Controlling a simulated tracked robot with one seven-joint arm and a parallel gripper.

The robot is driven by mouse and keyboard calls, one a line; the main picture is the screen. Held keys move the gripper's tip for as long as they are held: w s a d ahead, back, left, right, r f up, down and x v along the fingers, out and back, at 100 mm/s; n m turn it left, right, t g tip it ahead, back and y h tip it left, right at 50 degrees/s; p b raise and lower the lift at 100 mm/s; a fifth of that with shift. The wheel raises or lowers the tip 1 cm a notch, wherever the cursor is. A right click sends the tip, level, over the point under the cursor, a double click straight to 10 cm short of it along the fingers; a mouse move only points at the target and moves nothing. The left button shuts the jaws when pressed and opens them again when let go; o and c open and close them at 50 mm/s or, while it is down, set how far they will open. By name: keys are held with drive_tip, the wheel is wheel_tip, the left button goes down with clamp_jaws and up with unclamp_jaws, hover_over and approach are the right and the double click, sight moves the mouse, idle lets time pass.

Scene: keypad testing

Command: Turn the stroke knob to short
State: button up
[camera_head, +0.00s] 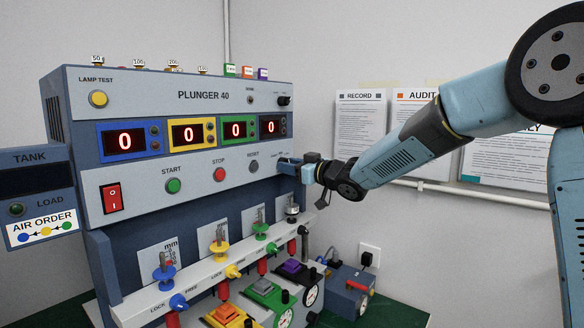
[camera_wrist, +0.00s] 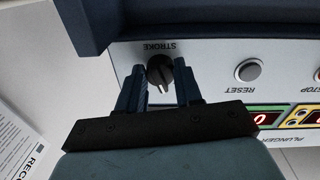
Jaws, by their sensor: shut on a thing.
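The stroke knob (camera_wrist: 159,71) is a small black round knob on the white panel, under the upside-down word STROKE in the wrist view. A light pointer mark on it points roughly down in that view. My gripper (camera_wrist: 160,78) has its two dark blue fingers on either side of the knob and is shut on it. In the head view my gripper (camera_head: 286,166) is at the right end of the PLUNGER 40 machine's (camera_head: 190,85) lower control row, and it hides the knob there. The short and long marks cannot be read.
The grey RESET button (camera_head: 253,166) is just left of my gripper, with the red STOP button (camera_head: 219,174) further left. Several number displays sit above them. Below is a white rail (camera_head: 205,275) with coloured levers. Paper sheets (camera_head: 360,130) hang on the wall behind my arm.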

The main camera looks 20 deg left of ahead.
drive_tip(key=n, duration=0.6)
drive_tip(key=shift+a+r+y, duration=0.1)
drive_tip(key=shift+a+y, duration=0.05)
drive_tip(key=shift+y, duration=0.15)
drive_tip(key=shift+n, duration=0.4)
drive_tip(key=o, duration=1)
drive_tip(key=shift+o, duration=0.2)
drive_tip(key=v, duration=1.3)
drive_tip(key=shift+d, duration=0.45)
